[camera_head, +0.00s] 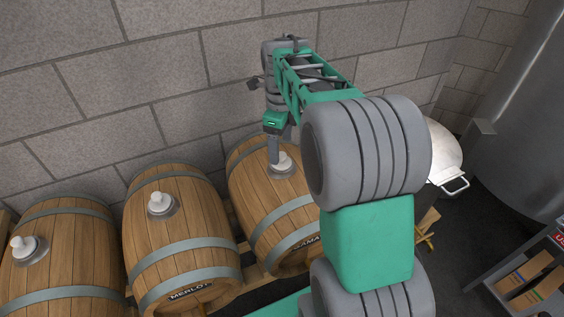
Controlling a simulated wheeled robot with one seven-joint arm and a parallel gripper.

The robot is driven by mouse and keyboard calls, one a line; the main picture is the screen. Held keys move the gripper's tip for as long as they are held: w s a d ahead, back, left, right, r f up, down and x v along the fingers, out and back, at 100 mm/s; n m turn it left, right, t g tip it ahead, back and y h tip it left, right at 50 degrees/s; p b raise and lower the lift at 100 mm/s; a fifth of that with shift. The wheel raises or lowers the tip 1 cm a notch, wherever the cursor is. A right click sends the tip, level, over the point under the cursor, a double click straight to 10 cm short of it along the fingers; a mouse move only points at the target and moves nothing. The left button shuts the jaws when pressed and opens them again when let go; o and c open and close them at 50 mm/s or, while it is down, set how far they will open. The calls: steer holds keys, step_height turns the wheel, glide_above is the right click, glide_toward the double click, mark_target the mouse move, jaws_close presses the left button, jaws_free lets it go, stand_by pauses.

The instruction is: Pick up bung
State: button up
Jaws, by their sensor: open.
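Three white bungs sit in the tops of wooden barrels: one on the left barrel (23,247), one on the middle barrel (160,203) and one on the right barrel (283,163). My gripper (276,162) points down at the right barrel's bung, its jaws at that bung and partly covering it. The gripper is open. I cannot tell whether a jaw touches the bung. The bung stands upright in its round grey fitting. The far jaw is hidden behind the near parts of the gripper.
A block wall (180,70) stands close behind the barrels. My own arm covers the centre right. A white rounded vessel with a handle (441,160), a large grey tank (525,100) and a shelf cart with boxes (530,285) are on the right.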

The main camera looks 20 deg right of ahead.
mark_target(282, 154)
step_height(282, 154, down, 5)
steer(key=shift+s+r+p, duration=0.15)
steer(key=shift+p, duration=0.2)
steer(key=c, duration=1.4)
